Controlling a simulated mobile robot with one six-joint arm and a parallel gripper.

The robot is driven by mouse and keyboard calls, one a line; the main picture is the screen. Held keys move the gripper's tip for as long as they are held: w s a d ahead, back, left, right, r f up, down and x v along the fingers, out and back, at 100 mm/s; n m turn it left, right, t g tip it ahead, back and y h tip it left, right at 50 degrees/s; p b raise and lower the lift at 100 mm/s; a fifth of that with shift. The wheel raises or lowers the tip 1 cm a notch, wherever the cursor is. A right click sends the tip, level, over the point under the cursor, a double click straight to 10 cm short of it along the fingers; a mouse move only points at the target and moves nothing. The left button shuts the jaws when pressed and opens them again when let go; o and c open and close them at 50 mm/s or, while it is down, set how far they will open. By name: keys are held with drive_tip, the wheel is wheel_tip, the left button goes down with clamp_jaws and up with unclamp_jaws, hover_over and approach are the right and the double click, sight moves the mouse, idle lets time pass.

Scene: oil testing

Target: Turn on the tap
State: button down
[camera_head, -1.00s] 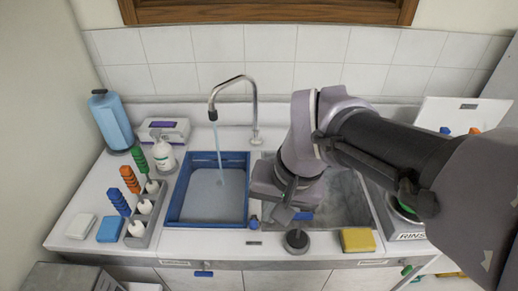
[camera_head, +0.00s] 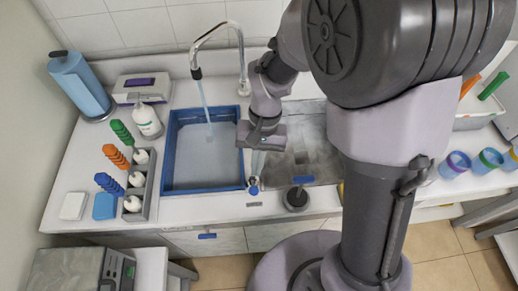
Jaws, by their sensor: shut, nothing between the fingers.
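The tap (camera_head: 213,28) is a chrome curved pipe at the back of the counter, with its base right of the blue basin (camera_head: 175,150). A stream of water (camera_head: 204,98) runs from its spout into the basin, which holds water. My gripper (camera_head: 258,158) points down over the basin's right edge, in front of the tap's base and apart from the spout. Its fingers are small and partly hidden, and they look shut and empty. The tap's handle cannot be made out clearly behind my wrist.
A steel sink (camera_head: 312,165) lies to the right, partly behind my arm. A bottle rack (camera_head: 139,190), a white soap bottle (camera_head: 148,120) and a blue paper roll (camera_head: 82,85) stand on the left. A black plunger-like item (camera_head: 297,198) stands at the front edge. Coloured cups (camera_head: 455,163) stand right.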

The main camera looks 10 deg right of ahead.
drive_tip(key=shift+s+a+f, duration=0.15)
drive_tip(key=shift+s+f, duration=0.1)
drive_tip(key=shift+s, duration=0.2)
drive_tip(key=shift+s+a+f, duration=0.1)
drive_tip(key=shift+s+f, duration=0.15)
drive_tip(key=shift+s, duration=0.2)
